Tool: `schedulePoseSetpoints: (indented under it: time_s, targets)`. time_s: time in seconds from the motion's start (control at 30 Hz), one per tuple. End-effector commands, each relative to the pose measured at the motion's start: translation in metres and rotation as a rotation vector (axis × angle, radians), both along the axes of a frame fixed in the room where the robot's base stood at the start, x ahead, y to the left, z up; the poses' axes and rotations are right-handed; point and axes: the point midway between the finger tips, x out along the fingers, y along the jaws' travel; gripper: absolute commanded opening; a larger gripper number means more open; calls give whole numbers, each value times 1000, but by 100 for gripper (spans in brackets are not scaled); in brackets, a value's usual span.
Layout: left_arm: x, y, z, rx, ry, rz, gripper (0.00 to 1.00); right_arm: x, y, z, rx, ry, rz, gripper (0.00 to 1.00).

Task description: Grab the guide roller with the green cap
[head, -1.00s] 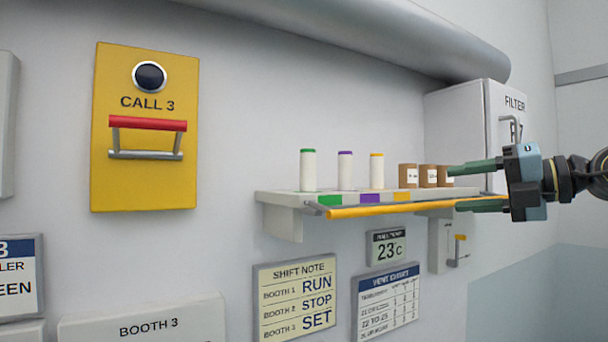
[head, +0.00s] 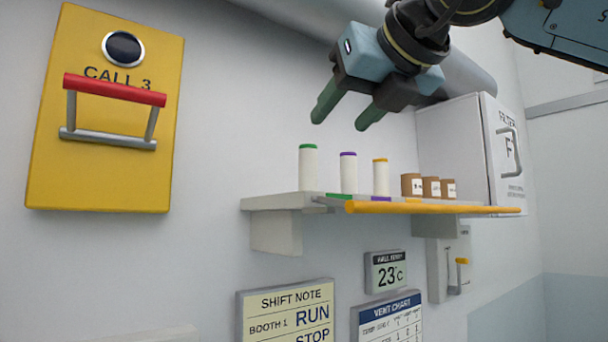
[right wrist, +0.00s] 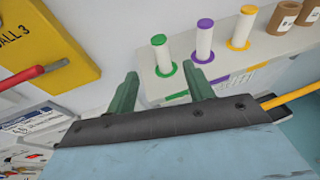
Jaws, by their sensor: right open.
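The guide roller with the green cap (head: 308,168) stands upright on the wall shelf (head: 270,202), leftmost of three white rollers. It also shows in the right wrist view (right wrist: 162,58), ahead of the fingers and roughly between their directions. The purple-capped roller (head: 348,174) and the yellow-capped roller (head: 380,178) stand to its right. My right gripper (head: 342,118) is open and empty, above the rollers with its green fingers pointing down and left. It touches no roller. My left gripper is not in view.
Several brown labelled containers (head: 431,187) stand on the shelf's right. A yellow rail (head: 430,208) runs along the shelf front. A yellow call panel (head: 60,180) with a red-topped handle (head: 115,90) is at left. A white filter cabinet (head: 455,145) stands at right.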

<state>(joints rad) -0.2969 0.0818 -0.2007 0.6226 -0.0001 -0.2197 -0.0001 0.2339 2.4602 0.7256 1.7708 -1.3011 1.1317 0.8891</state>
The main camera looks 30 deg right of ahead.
Motion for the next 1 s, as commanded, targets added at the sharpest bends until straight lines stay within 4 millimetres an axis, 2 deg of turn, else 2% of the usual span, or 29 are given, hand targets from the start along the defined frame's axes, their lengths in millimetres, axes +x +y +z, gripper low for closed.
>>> schedulePoseSetpoints:
  time_s: [0.1,0.3,0.53,0.8,1.0]
  targets:
    - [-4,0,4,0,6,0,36,24,-3,-7,1,7,1,52]
    - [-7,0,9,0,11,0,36,55,-7,-16,2,4,2,52]
    - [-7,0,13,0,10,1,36,71,-9,-19,3,3,2,52]
    - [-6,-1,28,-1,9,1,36,109,-13,-23,3,3,1,52]
    - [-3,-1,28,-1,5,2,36,116,-14,-27,3,-1,1,52]
